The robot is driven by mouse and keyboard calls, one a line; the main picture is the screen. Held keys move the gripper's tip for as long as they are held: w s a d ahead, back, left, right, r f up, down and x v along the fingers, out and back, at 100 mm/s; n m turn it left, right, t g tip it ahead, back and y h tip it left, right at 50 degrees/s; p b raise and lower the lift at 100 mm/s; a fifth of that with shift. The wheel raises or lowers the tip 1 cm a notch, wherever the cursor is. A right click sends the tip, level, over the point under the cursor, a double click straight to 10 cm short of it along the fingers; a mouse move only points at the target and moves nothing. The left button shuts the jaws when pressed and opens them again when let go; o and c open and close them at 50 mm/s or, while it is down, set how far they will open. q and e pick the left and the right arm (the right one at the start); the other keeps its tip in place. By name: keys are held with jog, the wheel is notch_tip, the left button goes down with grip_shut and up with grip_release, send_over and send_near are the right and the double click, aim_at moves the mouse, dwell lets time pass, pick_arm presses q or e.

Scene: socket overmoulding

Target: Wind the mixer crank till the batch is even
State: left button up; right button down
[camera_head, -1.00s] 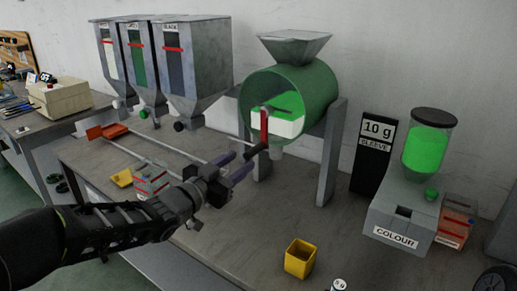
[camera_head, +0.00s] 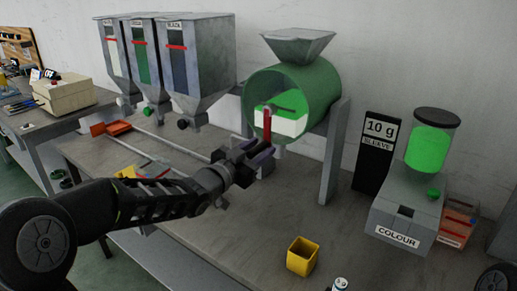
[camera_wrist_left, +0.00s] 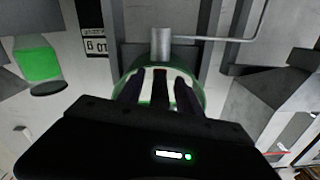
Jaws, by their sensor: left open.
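The mixer is a green drum (camera_head: 322,88) with a grey hopper on top, held on grey legs. Bright green and white material shows inside its open front. Its red crank arm (camera_head: 267,122) stands in front of the drum, with a dark handle at its lower end. My left gripper (camera_head: 262,157) is open at the crank's lower end, and its fingers partly hide the handle. In the left wrist view the fingers (camera_wrist_left: 160,92) point at the drum, with dark red between them. I cannot tell whether they touch the handle.
Several grey hoppers (camera_head: 200,65) stand at the back left. A yellow cup (camera_head: 302,256) is at the front. The grey COLOUR unit (camera_head: 405,215) and the black 10 g sleeve sign (camera_head: 376,155) stand at the right. The bench between cup and mixer is clear.

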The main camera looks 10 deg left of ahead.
pick_arm(q)
jog(key=shift+c, duration=0.4)
grip_shut()
dwell(0.9)
